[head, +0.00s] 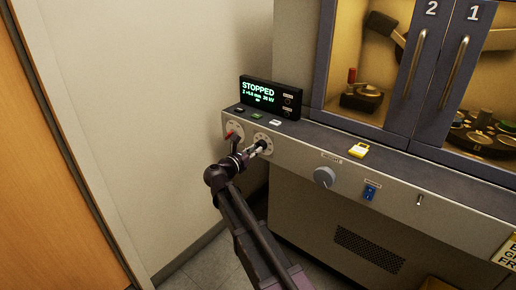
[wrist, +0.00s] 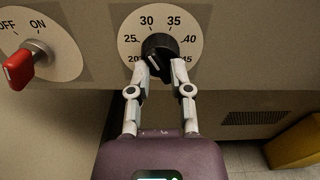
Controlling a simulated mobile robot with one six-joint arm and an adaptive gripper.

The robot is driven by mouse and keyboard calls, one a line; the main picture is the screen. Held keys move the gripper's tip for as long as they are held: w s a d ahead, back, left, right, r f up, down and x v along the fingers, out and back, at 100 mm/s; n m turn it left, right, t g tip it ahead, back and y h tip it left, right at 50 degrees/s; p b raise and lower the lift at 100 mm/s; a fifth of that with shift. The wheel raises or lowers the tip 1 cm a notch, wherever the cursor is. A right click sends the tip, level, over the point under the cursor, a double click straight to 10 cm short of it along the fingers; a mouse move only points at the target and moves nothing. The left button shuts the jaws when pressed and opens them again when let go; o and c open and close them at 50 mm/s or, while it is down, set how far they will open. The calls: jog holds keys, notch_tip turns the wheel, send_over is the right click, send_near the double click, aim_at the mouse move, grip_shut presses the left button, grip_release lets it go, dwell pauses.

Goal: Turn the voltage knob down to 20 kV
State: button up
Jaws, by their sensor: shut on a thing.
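The black voltage knob (wrist: 158,45) sits on a round white dial (wrist: 186,25) marked from 20 to 45. My gripper (wrist: 163,63) is shut on the knob from below, one finger on each side. A white mark on the knob's lower part shows between the fingertips, toward the lower left. The finger tips partly cover the dial near the 20 and 45. In the head view my gripper (head: 257,149) reaches the dial (head: 258,136) on the cabinet front. The display (head: 262,92) reads STOPPED, with a small kV figure too fine to read surely.
A grey knob (head: 324,177) and a blue switch (head: 370,192) are farther right on the panel. A wall stands at left.

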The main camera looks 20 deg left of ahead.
grip_shut()
jog(key=n, duration=0.7)
dwell(0.3)
jog(key=shift+n, duration=0.4)
